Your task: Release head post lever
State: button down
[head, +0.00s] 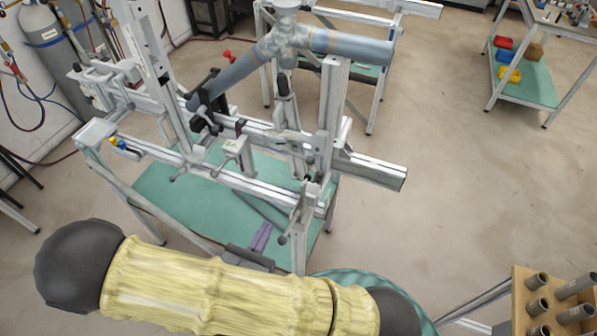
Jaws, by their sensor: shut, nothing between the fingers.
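The frame jig (375,170) stands ahead of me on metal legs and holds a grey tube frame (350,45) at its top. On the jig's right part, a metal post (335,105) rises under the tubes. A lever with a dark round knob (283,239) hangs down and left below the post's foot; I cannot tell for certain that it is the head post lever. My gripper (265,229), dark with purple fingers, shows just beyond my yellow-sleeved forearm. It is shut and empty, slightly left of the knob, apart from it in the picture.
Other small handles and clamps (205,115) sit along the jig's rails. A green lower shelf (170,195) lies under them. A wooden tube holder (535,310) is at bottom right. A shelf cart (530,85) stands at upper right. Bare floor (460,190) lies right of the jig.

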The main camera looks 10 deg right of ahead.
jog(key=shift+w+d, duration=0.1)
jog(key=shift+d, duration=0.05)
jog(key=p, duration=0.7)
send_near(299, 155)
jog(key=w+d+f, duration=0.2)
jog(key=w+d, duration=0.2)
jog(key=shift+w+d+f, duration=0.3)
jog(key=shift+w+d, duration=0.1)
jog(key=shift+w, duration=0.05)
jog(key=shift+w, duration=0.1)
